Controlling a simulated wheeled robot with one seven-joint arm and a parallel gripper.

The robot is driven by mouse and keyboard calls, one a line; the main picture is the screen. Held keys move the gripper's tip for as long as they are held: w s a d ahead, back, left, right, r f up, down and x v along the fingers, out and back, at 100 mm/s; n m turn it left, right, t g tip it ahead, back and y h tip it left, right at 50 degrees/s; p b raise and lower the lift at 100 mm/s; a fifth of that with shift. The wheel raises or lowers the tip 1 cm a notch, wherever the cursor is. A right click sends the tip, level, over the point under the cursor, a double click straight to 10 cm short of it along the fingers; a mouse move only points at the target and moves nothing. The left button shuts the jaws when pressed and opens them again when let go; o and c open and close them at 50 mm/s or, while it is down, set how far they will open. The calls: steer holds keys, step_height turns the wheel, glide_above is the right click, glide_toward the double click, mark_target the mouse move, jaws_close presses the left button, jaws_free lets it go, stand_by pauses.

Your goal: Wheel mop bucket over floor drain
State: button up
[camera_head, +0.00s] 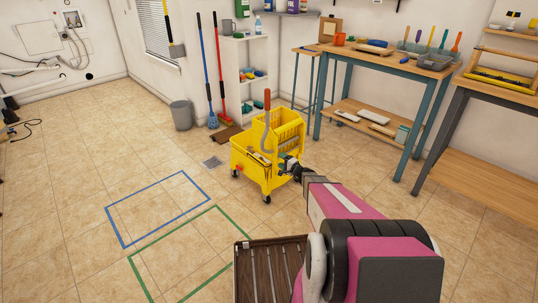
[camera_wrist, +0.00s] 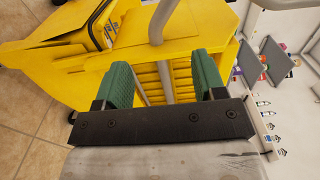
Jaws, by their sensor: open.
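The yellow mop bucket (camera_head: 256,170) with its wringer stands upright on the tiled floor near the middle of the head view. My gripper (camera_head: 286,166) is at the bucket's right side in the head view. In the wrist view the green fingers of my gripper (camera_wrist: 165,85) are apart, in front of the yellow bucket (camera_wrist: 110,60), with the grey handle bar (camera_wrist: 160,22) beyond them. I cannot tell whether they touch.
A blue taped rectangle (camera_head: 122,242) and a green one (camera_head: 137,274) mark the floor at left. A slatted brown tray (camera_head: 240,268) is at the front. A grey bin (camera_head: 181,115) and brooms stand behind; a workbench (camera_head: 398,62) is at right.

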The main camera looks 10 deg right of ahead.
mark_target(269, 153)
steer(key=x, duration=1.2)
steer(key=shift+f, duration=0.1)
jaws_close()
